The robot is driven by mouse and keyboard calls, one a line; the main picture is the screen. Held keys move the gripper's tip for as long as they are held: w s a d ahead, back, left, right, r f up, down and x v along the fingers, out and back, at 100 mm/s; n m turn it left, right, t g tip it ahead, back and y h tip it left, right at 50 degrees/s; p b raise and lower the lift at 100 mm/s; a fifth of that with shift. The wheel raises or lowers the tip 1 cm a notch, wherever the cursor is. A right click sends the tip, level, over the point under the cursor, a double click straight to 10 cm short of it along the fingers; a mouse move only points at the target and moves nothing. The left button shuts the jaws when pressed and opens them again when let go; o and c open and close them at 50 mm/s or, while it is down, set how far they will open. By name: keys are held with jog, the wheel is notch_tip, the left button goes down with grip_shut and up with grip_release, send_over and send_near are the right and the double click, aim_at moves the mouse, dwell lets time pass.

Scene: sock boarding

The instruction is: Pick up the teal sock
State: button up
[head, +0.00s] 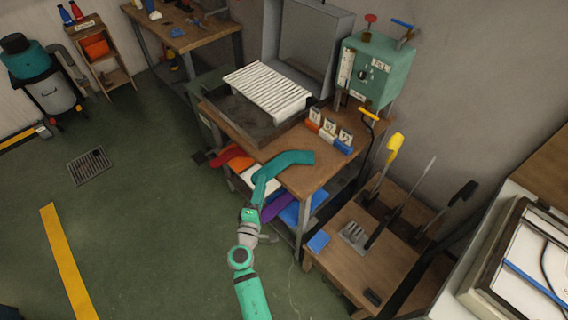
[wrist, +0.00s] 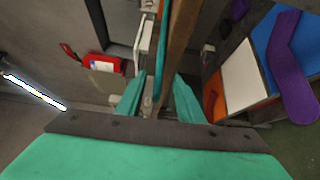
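The teal sock (head: 288,161) lies on the front corner of the wooden bench in the head view, bent near its left end. In the wrist view a thin teal strip (wrist: 162,42), which looks like the sock seen edge-on, runs along the bench top. My gripper (wrist: 158,97) is open, with one teal finger on each side of the line of the bench edge. The sock's near end and my fingers are similar in colour in the head view, so I cannot tell exactly where they meet. I see no grip on the sock.
The wooden bench (head: 318,178) holds a white slatted rack (head: 267,90) and numbered blocks (head: 329,131). A purple sock (wrist: 291,62) shows on the shelf below. A green machine (head: 374,70) stands behind. A low wooden stand with levers (head: 385,240) is at right.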

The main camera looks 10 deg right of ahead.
aim_at(265, 173)
jog(key=x, duration=0.4)
jog(key=shift+w+d+r, duration=0.1)
jog(key=shift+w, duration=0.05)
grip_shut()
jog(key=shift+r, duration=0.15)
